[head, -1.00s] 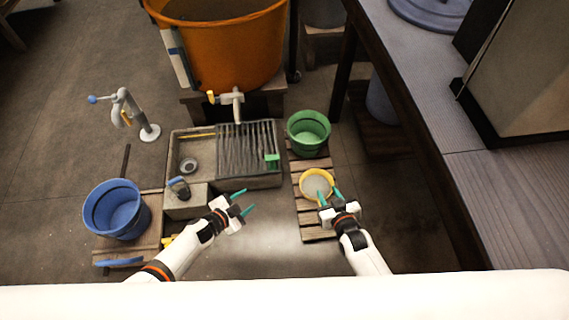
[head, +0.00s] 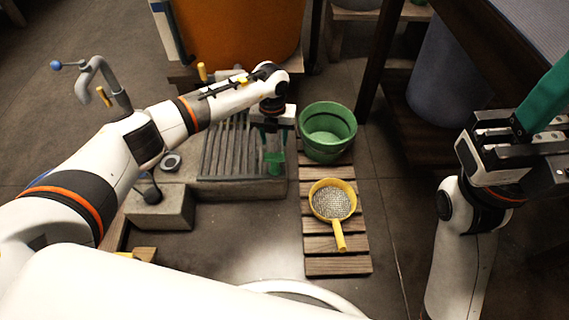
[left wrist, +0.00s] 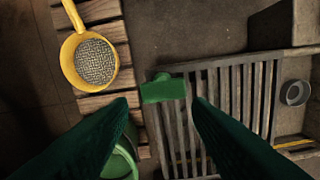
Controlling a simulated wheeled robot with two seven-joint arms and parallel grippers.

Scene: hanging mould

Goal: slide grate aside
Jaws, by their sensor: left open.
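The grey slatted grate (head: 225,150) lies over the right part of the stone sink. Its green handle (head: 275,163) stands at its right end. In the left wrist view the grate (left wrist: 228,85) and its handle (left wrist: 163,88) show from above. My left gripper (head: 272,136) is open and points down above the handle. In the left wrist view the handle lies between the fingertips of my left gripper (left wrist: 160,103), with gaps on both sides. My right gripper (head: 540,110) is raised at the right edge, away from the grate. Its fingers are partly cut off, so its opening is unclear.
A green bucket (head: 328,132) stands right of the sink, close to my left gripper. A yellow sieve (head: 333,202) lies on the wooden slats (head: 338,266). A grey drain (head: 171,161) shows left of the grate. An orange tub (head: 240,35) stands behind.

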